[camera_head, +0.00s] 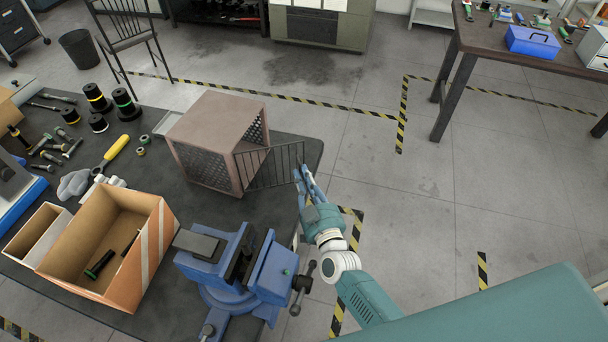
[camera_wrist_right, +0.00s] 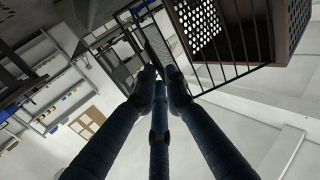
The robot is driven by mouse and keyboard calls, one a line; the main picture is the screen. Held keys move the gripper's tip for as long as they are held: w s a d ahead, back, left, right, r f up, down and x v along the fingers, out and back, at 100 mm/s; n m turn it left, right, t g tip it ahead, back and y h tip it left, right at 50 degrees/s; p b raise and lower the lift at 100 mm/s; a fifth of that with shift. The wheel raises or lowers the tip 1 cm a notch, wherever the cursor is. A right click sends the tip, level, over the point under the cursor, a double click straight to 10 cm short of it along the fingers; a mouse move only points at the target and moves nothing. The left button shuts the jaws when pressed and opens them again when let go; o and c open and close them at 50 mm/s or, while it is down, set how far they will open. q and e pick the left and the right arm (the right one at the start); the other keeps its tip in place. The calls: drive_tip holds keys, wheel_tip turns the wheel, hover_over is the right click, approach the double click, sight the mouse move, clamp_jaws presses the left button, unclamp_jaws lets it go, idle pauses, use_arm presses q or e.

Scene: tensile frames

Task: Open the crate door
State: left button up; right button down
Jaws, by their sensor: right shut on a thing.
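The crate (camera_head: 213,130) is a pinkish-brown box with perforated sides. It stands on the dark workbench near its far right corner. Its barred door (camera_head: 275,166) is swung out to the right from the crate's front opening, so the crate is open. My right gripper (camera_head: 302,173) is shut on the door's free outer edge. In the right wrist view, the fingers (camera_wrist_right: 160,76) close around the end of the barred door (camera_wrist_right: 226,45), and the crate (camera_wrist_right: 262,28) is at upper right. My left gripper is not in view.
A blue vise (camera_head: 236,265) stands on the bench's front edge, close to my right arm. An open cardboard box (camera_head: 152,235), a yellow-handled tool (camera_head: 117,147) and black spools (camera_head: 125,104) are on the bench (camera_head: 200,212). The floor right of the bench is clear.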

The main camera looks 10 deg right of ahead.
idle(0.9)
drive_tip(key=c, duration=1.8)
unclamp_jaws()
drive_tip(key=shift+o, duration=0.2)
wheel_tip(320, 180, up, 10)
drive_tip(key=shift+f, duration=0.1)
drive_tip(key=shift+c, duration=0.2)
